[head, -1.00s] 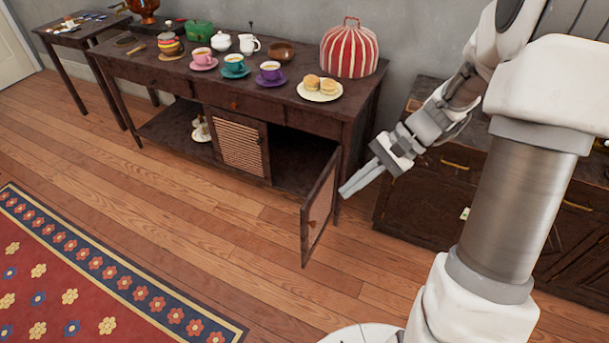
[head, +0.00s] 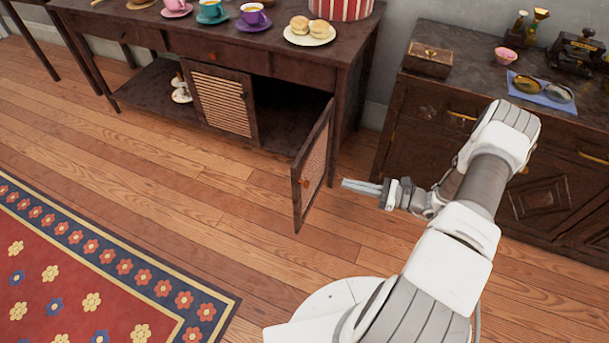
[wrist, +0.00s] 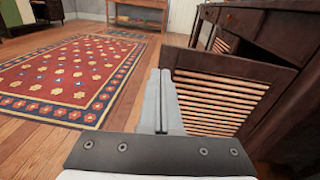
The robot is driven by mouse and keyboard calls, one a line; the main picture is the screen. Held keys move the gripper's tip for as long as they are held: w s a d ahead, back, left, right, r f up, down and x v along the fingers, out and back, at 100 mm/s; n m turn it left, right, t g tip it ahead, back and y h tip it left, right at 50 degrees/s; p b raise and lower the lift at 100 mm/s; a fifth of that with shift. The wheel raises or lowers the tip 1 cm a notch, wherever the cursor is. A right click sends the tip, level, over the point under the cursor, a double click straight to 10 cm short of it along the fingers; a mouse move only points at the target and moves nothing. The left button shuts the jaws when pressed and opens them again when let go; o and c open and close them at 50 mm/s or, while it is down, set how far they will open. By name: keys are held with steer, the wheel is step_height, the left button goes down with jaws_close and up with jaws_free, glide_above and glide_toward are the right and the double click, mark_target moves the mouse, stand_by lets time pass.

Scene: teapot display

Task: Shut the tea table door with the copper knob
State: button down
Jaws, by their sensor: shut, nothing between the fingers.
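The tea table (head: 275,52) has one slatted door (head: 315,160) standing wide open, swung out from its right end. A small copper-coloured knob (head: 305,183) shows near the door's free edge. The door's slats also show in the wrist view (wrist: 215,103), right of my fingers. My gripper (head: 345,184) is shut and empty, low to the right of the open door, fingertips pointing at its outer face. In the head view a small gap shows between tips and door. In the wrist view the fingertips (wrist: 160,73) overlap the door's left edge; the knob cannot be made out there.
A second slatted door (head: 224,102) on the tea table is shut. Cups and a plate of buns (head: 310,33) stand on top. A dark cabinet (head: 395,125) stands to the right, close behind my arm. Wooden floor (head: 180,190) and a red rug (head: 80,270) lie in front.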

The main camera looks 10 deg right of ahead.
step_height(320, 180, down, 3)
steer(key=m+t, duration=0.1)
steer(key=b, duration=0.3)
glide_toward(297, 171)
steer(key=x, duration=0.6)
steer(key=shift+w+a+f, duration=0.15)
steer(key=shift+w, duration=0.05)
steer(key=shift+w+a, duration=0.15)
